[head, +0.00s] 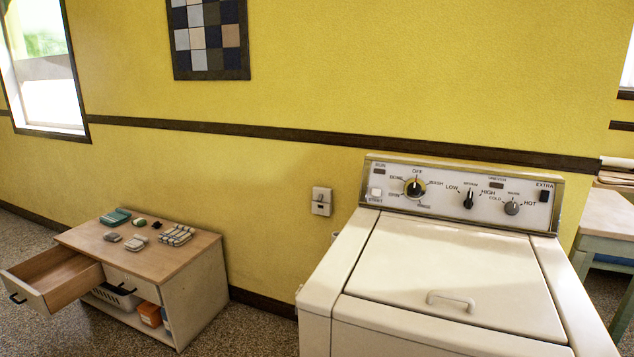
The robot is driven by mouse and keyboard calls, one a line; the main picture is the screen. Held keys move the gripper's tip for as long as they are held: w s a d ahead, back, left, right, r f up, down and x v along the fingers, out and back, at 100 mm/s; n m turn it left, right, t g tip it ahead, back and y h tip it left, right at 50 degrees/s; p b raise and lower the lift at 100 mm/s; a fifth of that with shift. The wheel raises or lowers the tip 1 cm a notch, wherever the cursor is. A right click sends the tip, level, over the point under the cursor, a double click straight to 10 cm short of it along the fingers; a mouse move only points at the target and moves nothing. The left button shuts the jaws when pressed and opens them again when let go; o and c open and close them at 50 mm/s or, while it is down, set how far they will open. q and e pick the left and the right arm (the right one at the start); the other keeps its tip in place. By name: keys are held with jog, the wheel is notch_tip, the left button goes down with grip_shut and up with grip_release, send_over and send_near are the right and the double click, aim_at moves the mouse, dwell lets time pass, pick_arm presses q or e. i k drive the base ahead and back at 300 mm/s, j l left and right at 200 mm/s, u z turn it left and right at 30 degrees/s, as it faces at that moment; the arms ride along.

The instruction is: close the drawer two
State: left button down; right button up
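A low cabinet with a wooden top (160,262) stands against the yellow wall at the lower left. Its left drawer (50,279) is pulled well out; its inside looks empty, and a dark handle (17,298) shows on its front. The drawer to its right (132,285) sits in the cabinet, with a dark handle. I cannot tell from the picture which one is drawer two. Neither of my grippers is in view.
A white washer (455,270) with a control panel fills the right foreground. Folded cloths (176,235) and small items lie on the cabinet top. A basket (115,298) and an orange box (150,314) sit on its lower shelf. Speckled floor lies between cabinet and washer.

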aim_at(49, 280)
jog(key=u, duration=1.75)
jog(key=i+j+z, duration=0.15)
jog(key=i, duration=0.5)
